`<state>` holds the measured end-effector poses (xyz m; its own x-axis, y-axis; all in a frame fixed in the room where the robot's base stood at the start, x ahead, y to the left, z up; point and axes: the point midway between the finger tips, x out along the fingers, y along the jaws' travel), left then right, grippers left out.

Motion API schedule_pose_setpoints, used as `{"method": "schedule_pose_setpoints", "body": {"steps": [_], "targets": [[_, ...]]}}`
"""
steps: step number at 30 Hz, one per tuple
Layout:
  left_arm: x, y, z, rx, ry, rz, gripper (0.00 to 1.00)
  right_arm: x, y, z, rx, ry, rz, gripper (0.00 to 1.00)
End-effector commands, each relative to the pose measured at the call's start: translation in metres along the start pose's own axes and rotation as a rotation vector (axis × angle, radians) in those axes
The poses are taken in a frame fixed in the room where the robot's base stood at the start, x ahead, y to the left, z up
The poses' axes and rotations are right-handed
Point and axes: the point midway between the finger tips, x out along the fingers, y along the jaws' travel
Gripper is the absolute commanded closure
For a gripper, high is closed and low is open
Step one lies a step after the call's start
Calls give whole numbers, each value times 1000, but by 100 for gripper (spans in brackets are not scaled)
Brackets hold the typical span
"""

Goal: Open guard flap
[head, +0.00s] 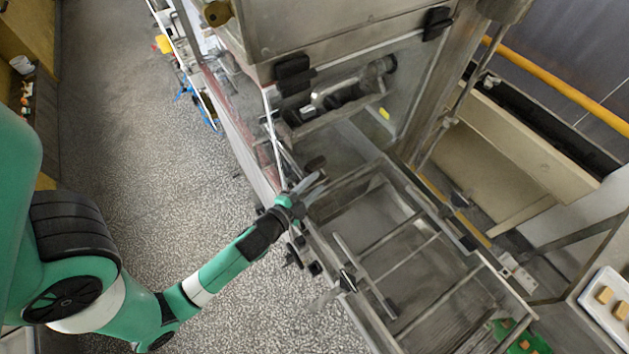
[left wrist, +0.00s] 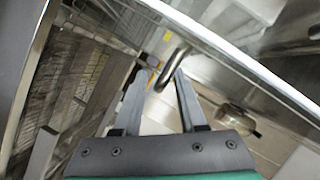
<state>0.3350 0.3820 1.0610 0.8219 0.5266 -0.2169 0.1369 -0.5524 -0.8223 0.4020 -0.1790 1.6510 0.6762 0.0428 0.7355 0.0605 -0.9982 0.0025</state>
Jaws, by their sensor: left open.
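The guard flap (head: 352,128) is a clear panel with a metal frame, hung below two black hinges on the steel housing in the head view. It hangs down over the mesh bed and looks closed. My left gripper (head: 314,186) is at the flap's lower left corner, its fingers pointing right. In the left wrist view my left gripper (left wrist: 160,78) is open, and a curved metal handle (left wrist: 177,62) shows between and just beyond its fingertips. I cannot tell whether the fingers touch it. The flap's pale edge (left wrist: 232,55) crosses the upper right there. My right gripper is not in view.
The mesh bed (head: 408,265) with crossbars lies below and right of the gripper. A yellow rail (head: 560,85) runs along the back right. A white tray (head: 597,318) with brown pieces stands at the lower right. The speckled floor at left is clear.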

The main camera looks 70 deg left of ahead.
Motion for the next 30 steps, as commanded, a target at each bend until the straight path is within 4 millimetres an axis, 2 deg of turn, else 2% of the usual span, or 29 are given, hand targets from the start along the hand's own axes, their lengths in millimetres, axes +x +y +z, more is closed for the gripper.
{"method": "schedule_pose_setpoints", "body": {"steps": [9, 16, 30], "targets": [[5, 0, 0, -1, -1, 0, 59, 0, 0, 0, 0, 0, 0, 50], [5, 0, 0, -1, -1, 0, 100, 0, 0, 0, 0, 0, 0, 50], [5, 0, 0, -1, 0, 0, 100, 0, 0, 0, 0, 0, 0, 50]]}}
